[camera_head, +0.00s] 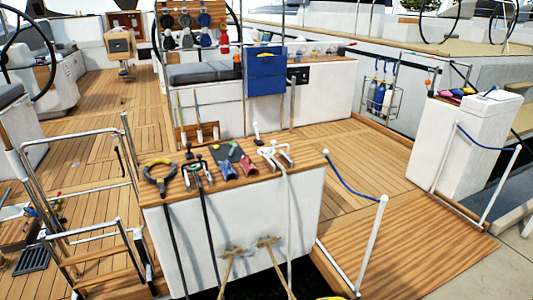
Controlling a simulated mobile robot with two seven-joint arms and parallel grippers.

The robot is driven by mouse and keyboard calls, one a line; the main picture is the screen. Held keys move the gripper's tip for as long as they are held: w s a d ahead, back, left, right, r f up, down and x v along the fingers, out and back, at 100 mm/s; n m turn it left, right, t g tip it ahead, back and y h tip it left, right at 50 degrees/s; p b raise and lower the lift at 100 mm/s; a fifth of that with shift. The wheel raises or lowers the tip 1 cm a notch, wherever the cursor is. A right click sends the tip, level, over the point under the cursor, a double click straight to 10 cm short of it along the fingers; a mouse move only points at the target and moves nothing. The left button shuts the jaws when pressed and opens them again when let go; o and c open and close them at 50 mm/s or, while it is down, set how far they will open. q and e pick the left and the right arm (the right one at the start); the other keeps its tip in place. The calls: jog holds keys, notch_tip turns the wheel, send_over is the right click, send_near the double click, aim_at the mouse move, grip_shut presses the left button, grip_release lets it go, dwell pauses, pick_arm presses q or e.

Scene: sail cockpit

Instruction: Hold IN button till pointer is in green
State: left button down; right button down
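No IN button, pointer or green zone can be made out in the head view. A small dark panel (298,75) with light marks sits on the white cockpit side right of the blue box; it is too small to read. Neither of my grippers shows in this view.
A white counter with a wooden top (200,187) stands in front, bearing several tools and handles. A blue box (265,72) stands behind it. A blue rope (352,188) on white posts edges the gangway (410,235). Metal rails (90,190) stand left. Open deck (355,150) lies right.

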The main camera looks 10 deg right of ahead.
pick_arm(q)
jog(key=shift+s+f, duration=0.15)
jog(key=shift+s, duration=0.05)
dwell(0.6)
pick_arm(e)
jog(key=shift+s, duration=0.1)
